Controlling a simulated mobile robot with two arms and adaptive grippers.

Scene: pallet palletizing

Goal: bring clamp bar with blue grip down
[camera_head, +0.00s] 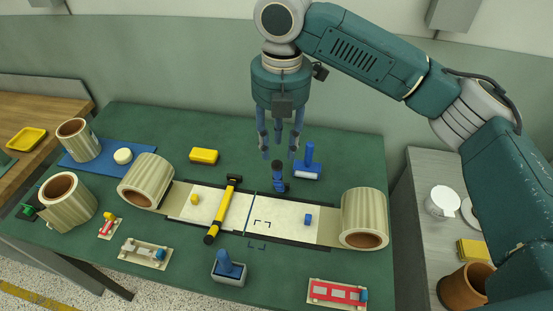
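The clamp bar with the blue grip (278,178) seems to stand raised at the far edge of the white strip; its grip is dark blue and black, and its bar is hard to make out. My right gripper (279,153) points down just above this grip, with its fingers spread and apparently nothing between them. Whether the fingertips touch the grip cannot be told. Another clamp bar with a yellow grip (222,209) lies down across the strip (290,215), left of the blue one. My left gripper is not in view.
Large striped rolls (364,212) stand at both ends of the strip. A blue-handled tool (308,165) stands right of the gripper, and a yellow block (204,156) lies to the left. A blue-handled block (229,268) is at the front.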

